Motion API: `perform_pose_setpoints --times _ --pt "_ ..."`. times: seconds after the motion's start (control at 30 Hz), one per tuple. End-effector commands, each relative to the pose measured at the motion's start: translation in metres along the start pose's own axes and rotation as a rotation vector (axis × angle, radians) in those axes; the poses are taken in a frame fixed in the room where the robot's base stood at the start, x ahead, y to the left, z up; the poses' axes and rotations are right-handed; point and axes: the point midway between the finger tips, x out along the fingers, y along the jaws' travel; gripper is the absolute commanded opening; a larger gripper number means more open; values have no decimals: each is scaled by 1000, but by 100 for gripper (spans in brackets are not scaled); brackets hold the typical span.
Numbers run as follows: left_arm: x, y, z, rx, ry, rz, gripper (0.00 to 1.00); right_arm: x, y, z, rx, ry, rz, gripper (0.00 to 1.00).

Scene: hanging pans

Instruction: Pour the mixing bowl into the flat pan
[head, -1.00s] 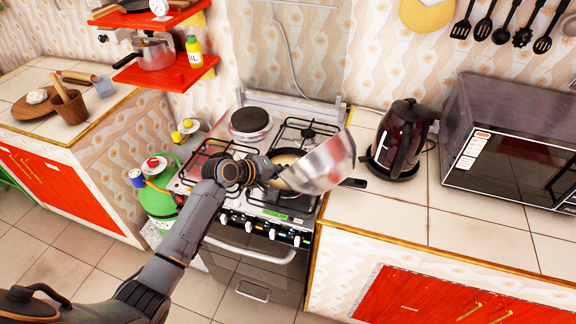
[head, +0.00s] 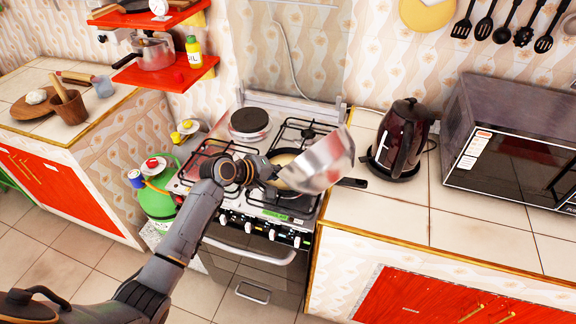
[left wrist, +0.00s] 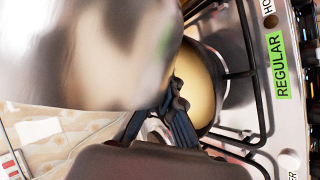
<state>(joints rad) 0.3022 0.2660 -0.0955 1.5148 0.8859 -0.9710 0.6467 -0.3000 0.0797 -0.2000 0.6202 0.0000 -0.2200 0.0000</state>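The shiny metal mixing bowl (head: 318,163) is held tilted on its side above the stove, its outside facing me. My left gripper (head: 272,168) is shut on its rim. The bowl fills the upper left of the left wrist view (left wrist: 90,50), and the left gripper's fingers (left wrist: 178,112) are at its edge. The dark flat pan sits on the stove under the bowl, its handle (head: 352,182) pointing right. Pale yellow batter (left wrist: 205,85) lies in the pan. The bowl hides part of the pan, and its inside is not visible. My right gripper is not in view.
The gas stove (head: 205,165) has a free hotplate (head: 249,121) at the back left. A dark kettle (head: 402,140) and a microwave (head: 520,140) stand on the right counter. A green gas cylinder (head: 158,195) stands left of the stove, below a red shelf (head: 165,75).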

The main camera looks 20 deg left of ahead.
Motion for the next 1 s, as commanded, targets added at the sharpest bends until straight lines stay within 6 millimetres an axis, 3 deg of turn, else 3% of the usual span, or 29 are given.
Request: perform_pose_setpoints --times 1.0 --pt "2 -3 -1 -50 -28 19 0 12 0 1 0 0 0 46"
